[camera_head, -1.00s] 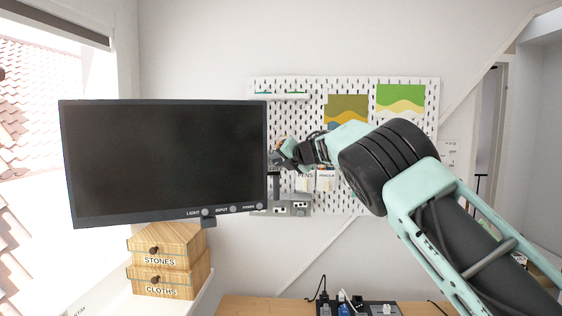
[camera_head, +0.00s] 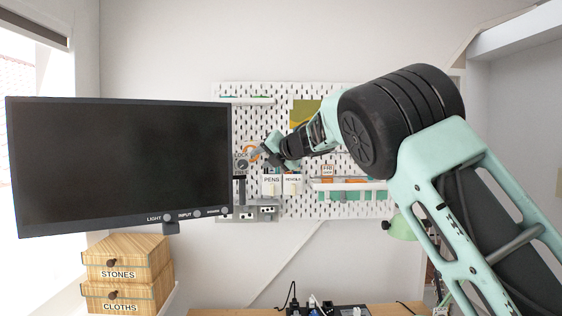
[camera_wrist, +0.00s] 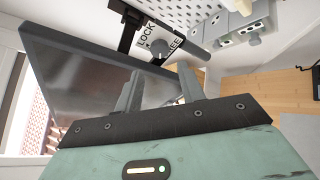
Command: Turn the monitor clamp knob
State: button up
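The monitor clamp knob is a round grey knob (camera_wrist: 160,47) on a white plate with the words LOCK and FREE, in the wrist view. In the head view the knob (camera_head: 242,165) shows small, just right of the black monitor (camera_head: 120,165). The monitor also shows in the wrist view (camera_wrist: 95,85), tilted, left of and behind my fingers. My gripper (camera_wrist: 160,85) has two grey fingers spread apart with nothing between them. The knob lies beyond the fingertips, roughly in line with the gap, apart from them. In the head view my gripper (camera_head: 264,149) is small and partly unclear, right of the knob.
Wooden boxes marked STONES (camera_head: 125,262) and CLOTHS (camera_head: 125,298) stand under the monitor. A power strip (camera_head: 330,311) lies on the wooden desk below.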

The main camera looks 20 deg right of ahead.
jog(key=b+v, duration=0.1)
jog(key=v, duration=0.7)
jog(key=shift+b, duration=0.4)
jog(key=s+a+f+m+g+h, duration=0.2)
jog(key=s+a+f+m, duration=0.4)
jog(key=s+f+m, duration=0.35)
jog(key=s+a+f+m+g+h, duration=0.1)
jog(key=s+a+f+m+g, duration=0.2)
jog(key=s+a+f+m, duration=0.5)
jog(key=s+f+m+g, duration=0.2)
jog(key=s+f, duration=0.3)
jog(key=s, duration=0.5)
jog(key=s+f+m+g+h, duration=0.1)
jog(key=s+f, duration=0.4)
jog(key=s, duration=0.6)
jog(key=s+f+m+g+h, duration=0.1)
jog(key=s+f+m+g, duration=0.2)
jog(key=s, duration=0.8)
jog(key=f+g, duration=0.1)
jog(key=g, duration=0.1)
jog(key=shift+d+f+g, duration=0.3)
jog(key=shift+d+f, duration=0.05)
jog(key=shift+f, duration=0.05)
